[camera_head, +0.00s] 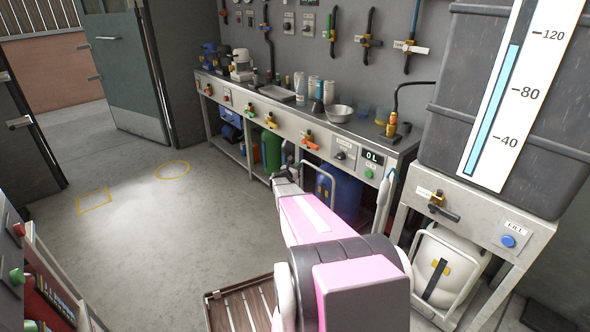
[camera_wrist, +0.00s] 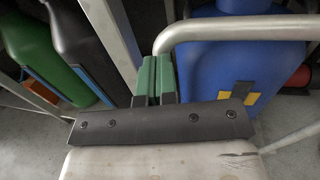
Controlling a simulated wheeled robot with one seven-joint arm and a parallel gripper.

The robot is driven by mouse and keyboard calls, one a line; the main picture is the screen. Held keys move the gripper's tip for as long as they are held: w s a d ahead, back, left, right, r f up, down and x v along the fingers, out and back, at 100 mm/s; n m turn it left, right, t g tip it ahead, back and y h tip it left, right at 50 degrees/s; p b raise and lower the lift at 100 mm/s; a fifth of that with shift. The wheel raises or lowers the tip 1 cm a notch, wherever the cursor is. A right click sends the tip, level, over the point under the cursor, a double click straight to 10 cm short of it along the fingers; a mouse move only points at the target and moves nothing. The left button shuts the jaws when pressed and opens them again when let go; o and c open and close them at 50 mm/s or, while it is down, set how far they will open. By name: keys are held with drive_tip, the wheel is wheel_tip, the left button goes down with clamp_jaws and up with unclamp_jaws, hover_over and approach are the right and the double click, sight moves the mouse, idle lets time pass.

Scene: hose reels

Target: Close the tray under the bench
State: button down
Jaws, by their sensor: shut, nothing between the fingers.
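Under the bench, a large blue canister (camera_head: 340,194) stands behind a bent metal tube handle (camera_head: 322,180). I take this as the tray, though its base is hidden by my arm. In the wrist view, the tube (camera_wrist: 235,28) crosses in front of the blue canister (camera_wrist: 222,75), which bears a yellow and dark patch. My gripper (camera_head: 288,152) is at the bench front, left of the tube. Its green fingertips (camera_wrist: 155,72) are together and empty, just beside the tube's bent left end. Whether they touch it I cannot tell.
The bench (camera_head: 262,110) has valves along its front. A green canister (camera_head: 271,150) stands under it, left of my gripper. A slatted brown crate (camera_head: 240,305) lies on the floor. A stand with a white canister (camera_head: 440,262) is at right. The floor at left is clear.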

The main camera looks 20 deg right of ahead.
drive_tip(key=shift+w+d, duration=0.2)
drive_tip(key=shift+d, duration=0.25)
drive_tip(key=shift+a, duration=0.1)
